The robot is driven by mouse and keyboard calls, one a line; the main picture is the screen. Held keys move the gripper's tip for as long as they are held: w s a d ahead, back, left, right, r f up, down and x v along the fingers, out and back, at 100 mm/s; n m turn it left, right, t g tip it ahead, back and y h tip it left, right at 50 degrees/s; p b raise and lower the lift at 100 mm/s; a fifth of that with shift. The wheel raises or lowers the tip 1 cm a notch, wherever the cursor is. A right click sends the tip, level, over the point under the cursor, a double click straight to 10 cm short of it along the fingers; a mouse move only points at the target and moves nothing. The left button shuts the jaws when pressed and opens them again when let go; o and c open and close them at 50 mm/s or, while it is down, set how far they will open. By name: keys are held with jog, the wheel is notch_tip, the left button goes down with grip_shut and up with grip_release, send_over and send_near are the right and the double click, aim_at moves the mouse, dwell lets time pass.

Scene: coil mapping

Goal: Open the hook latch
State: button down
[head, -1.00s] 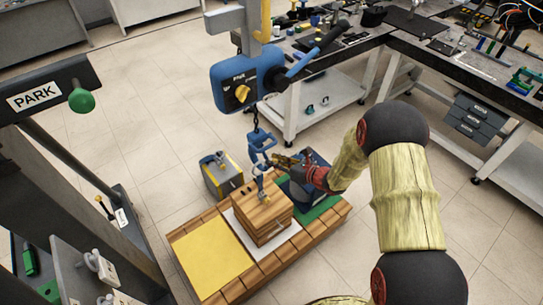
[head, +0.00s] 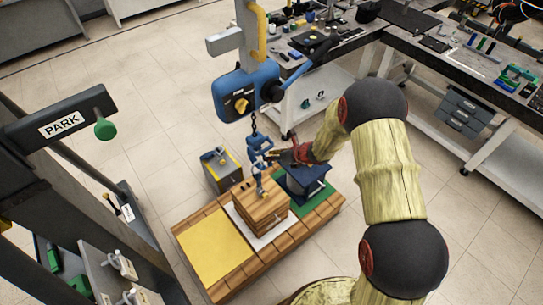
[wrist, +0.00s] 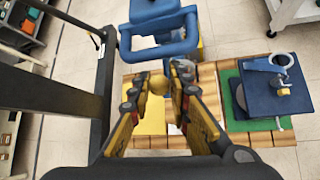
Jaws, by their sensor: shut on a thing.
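A blue hook (head: 258,147) hangs on a dark chain below a blue hoist (head: 247,93), over a wooden crate. It also shows in the wrist view (wrist: 165,38), as a blue loop just ahead of my fingers. My gripper (head: 272,155) is at the right side of the hook. In the wrist view my gripper (wrist: 160,86) has its yellow-and-dark fingers close together on a small brass-coloured round piece (wrist: 157,85), which seems to be the latch's tab. The fingers partly cover the latch, so its angle is unclear.
The wooden crate (head: 262,207) stands on a white sheet on a wooden pallet (head: 222,285), between a yellow area (head: 215,248) and a blue stand (head: 303,180) on green. A grey-yellow box (head: 221,170) stands behind. A PARK post (head: 60,124) is at left, workbenches at right.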

dwell(0.3)
jog(key=c, duration=1.7)
grip_release()
jog(key=v, duration=1.2)
jog(key=shift+w+d, duration=0.1)
